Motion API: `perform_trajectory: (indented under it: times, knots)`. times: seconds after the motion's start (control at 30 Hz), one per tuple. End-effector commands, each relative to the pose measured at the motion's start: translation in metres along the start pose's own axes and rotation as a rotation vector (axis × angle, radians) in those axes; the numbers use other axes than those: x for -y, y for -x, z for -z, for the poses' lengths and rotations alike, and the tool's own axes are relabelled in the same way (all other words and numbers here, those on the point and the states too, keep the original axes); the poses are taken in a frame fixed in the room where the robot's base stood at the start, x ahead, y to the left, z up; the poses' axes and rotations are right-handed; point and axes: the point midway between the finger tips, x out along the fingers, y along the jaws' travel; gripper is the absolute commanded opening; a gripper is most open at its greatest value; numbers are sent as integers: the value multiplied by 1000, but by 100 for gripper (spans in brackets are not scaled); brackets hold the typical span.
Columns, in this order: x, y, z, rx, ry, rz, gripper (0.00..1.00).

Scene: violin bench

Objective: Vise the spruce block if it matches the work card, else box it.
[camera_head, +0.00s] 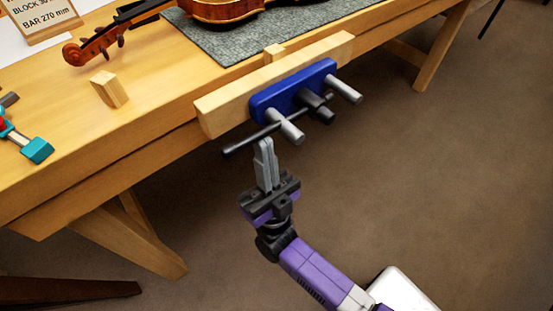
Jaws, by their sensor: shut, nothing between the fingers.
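A small pale wooden block (110,89), seemingly the spruce block, stands on the bench top at left, near the front edge. The work card (38,17) is at the top left, cut off by the frame. Its visible text reads "BLOCK 30", then something unclear, and "BAR 270 mm". The blue vise (292,91) with a long wooden jaw (222,106) is on the bench's front edge. My gripper (264,146) is shut and empty, in front of and below the vise, close to its handle bar (250,138). I cannot tell whether they touch.
A violin (222,9) lies on a grey mat (215,39) at the back, its scroll (88,47) reaching left. A teal-ended clamp (37,149) lies at the far left. A small wooden piece (273,52) stands behind the vise jaw. Bench top (150,75) around the block is clear.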

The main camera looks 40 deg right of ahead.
Motion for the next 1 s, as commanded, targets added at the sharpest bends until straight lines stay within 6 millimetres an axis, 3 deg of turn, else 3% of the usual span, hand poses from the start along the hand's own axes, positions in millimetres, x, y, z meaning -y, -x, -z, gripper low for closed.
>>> perform_trajectory:
  times: [0.27, 0.6, 0.87, 1.0]
  knots:
    - [8, -34, 9, -5, -75, -256, 0]
    - [4, -72, 19, -5, -154, -558, 0]
    - [-5, -91, 24, -5, -202, -738, 0]
    - [-10, -96, 26, -4, -199, -746, 0]
